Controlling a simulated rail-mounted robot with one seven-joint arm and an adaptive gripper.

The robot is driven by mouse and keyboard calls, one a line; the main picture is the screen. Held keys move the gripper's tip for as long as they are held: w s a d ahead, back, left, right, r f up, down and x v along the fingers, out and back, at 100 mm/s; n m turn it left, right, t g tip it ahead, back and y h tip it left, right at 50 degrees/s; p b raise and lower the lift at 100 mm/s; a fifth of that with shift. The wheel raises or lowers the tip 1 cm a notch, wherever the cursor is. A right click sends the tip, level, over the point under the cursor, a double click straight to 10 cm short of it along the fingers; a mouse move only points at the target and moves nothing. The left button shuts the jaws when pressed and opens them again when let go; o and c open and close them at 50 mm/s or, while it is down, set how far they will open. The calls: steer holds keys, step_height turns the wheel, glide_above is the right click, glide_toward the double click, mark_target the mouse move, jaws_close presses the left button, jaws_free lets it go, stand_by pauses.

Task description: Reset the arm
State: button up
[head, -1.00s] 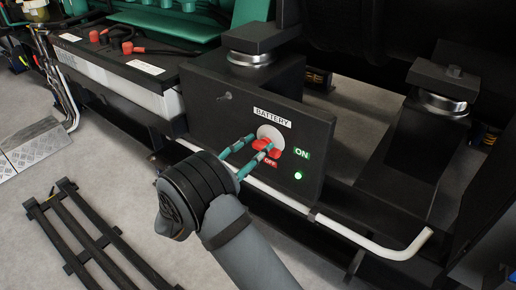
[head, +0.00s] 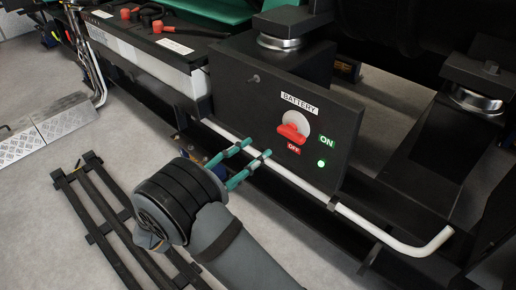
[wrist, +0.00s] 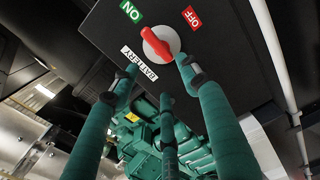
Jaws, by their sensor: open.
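The battery switch is a red handle (head: 292,132) on a white disc, set in a black box (head: 345,118) under a BATTERY label. The ON label (head: 327,142) is green and the OFF label (head: 294,149) is red. A green light (head: 321,163) is lit below ON. My gripper (head: 256,149) has teal fingers, open and empty, apart from the handle and to its lower left in the head view. In the wrist view the red handle (wrist: 158,43) shows beyond the spread fingers of my gripper (wrist: 158,72).
A white pipe (head: 290,172) runs along the front below the box, close to my fingers. A black slatted rack (head: 105,215) lies on the floor at left. Metal tread plates (head: 62,118) are at far left. Bare floor lies between them.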

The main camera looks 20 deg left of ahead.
mark_target(284, 133)
steer(key=x, duration=1.2)
steer(key=shift+w+d, duration=0.1)
steer(key=shift+w, duration=0.05)
steer(key=shift+s+m, duration=0.25)
steer(key=shift+m, duration=0.15)
steer(key=shift+s+a, duration=0.3)
steer(key=shift+s, duration=0.25)
steer(key=shift+w, duration=0.1)
